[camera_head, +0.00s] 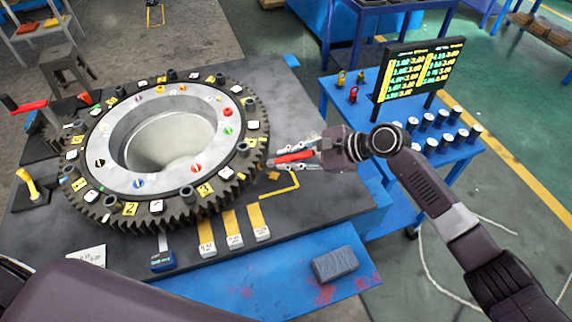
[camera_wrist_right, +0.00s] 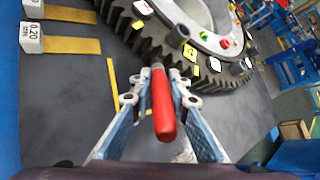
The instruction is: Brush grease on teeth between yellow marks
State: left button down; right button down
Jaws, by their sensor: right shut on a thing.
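A large dark toothed ring (camera_head: 245,175) lies flat on the grey bench, with yellow and white tags and coloured plugs around its upper face. Its teeth also show in the right wrist view (camera_wrist_right: 142,42). My right gripper (camera_head: 283,157) is at the right side of the ring, shut on a red-handled tool (camera_head: 296,157). In the right wrist view the red handle (camera_wrist_right: 163,105) sits between the fingers. Its dark front end points at the teeth; I cannot tell whether it touches them. Its tip and any grease are not clear. My left gripper is out of view.
Yellow strips with white labelled blocks (camera_head: 235,241) lie in front of the ring. A grey block (camera_head: 335,263) lies at the bench's front edge. A blue table (camera_head: 452,153) at right holds several canisters and a display (camera_head: 420,72). A red-handled lever (camera_head: 25,105) stands at left.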

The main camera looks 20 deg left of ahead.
jog(key=w+b, duration=0.2)
jog(key=w, duration=0.3)
jog(key=shift+w, duration=0.4)
jog(key=shift+s+d+r+p, duration=0.15)
jog(key=shift+d+p, duration=0.15)
jog(key=shift+p, duration=0.25)
jog(key=s+p, duration=0.3)
jog(key=p, duration=0.2)
jog(key=shift+s+a, duration=0.2)
jog(key=shift+s, duration=0.2)
jog(key=shift+s+a+r+p, duration=0.15)
jog(key=shift+s+p, duration=0.55)
jog(key=shift+p, duration=0.45)
jog(key=shift+s+p, duration=0.6)
jog(key=shift+p, duration=0.15)
jog(key=shift+s+f+p, duration=0.2)
jog(key=shift+s+p, duration=0.4)
